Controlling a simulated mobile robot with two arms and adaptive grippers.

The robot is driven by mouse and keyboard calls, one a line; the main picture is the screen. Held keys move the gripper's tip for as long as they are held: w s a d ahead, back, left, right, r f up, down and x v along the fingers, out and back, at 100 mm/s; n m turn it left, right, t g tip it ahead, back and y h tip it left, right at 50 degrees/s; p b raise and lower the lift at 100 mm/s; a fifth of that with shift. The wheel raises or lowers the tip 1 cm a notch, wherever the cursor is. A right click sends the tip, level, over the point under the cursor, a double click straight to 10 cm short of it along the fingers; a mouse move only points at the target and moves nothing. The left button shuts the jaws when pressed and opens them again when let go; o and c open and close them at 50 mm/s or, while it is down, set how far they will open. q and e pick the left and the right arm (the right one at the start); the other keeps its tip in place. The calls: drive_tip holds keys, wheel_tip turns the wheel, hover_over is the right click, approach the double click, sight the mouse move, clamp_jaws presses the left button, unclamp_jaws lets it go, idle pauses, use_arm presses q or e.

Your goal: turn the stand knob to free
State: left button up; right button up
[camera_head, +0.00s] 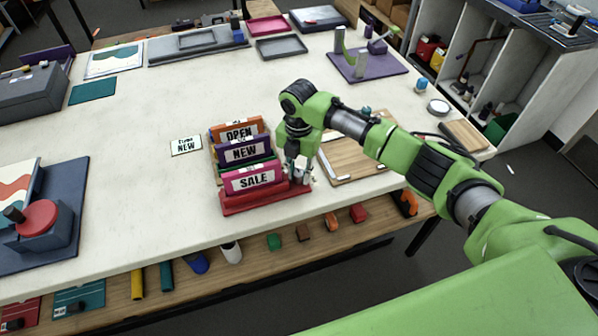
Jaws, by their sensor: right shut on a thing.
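The stand has a red base (262,198) and holds upright cards reading OPEN (240,132), NEW (245,152) and SALE (252,179), one behind another. My right gripper (300,176) points down at the right end of the stand. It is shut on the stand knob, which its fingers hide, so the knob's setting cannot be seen. My left gripper is out of view.
A small card (186,146) lies left of the stand. A wooden board (350,160) lies to its right, partly behind my arm. A blue device with a red round top (38,217) stands at the left edge. The table between is clear.

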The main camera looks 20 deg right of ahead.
sight(299, 173)
drive_tip(key=o, duration=0.8)
drive_tip(key=shift+w+r, duration=0.1)
drive_tip(key=shift+o, duration=0.2)
drive_tip(key=shift+r, duration=0.1)
wheel_tip(299, 173, up, 12)
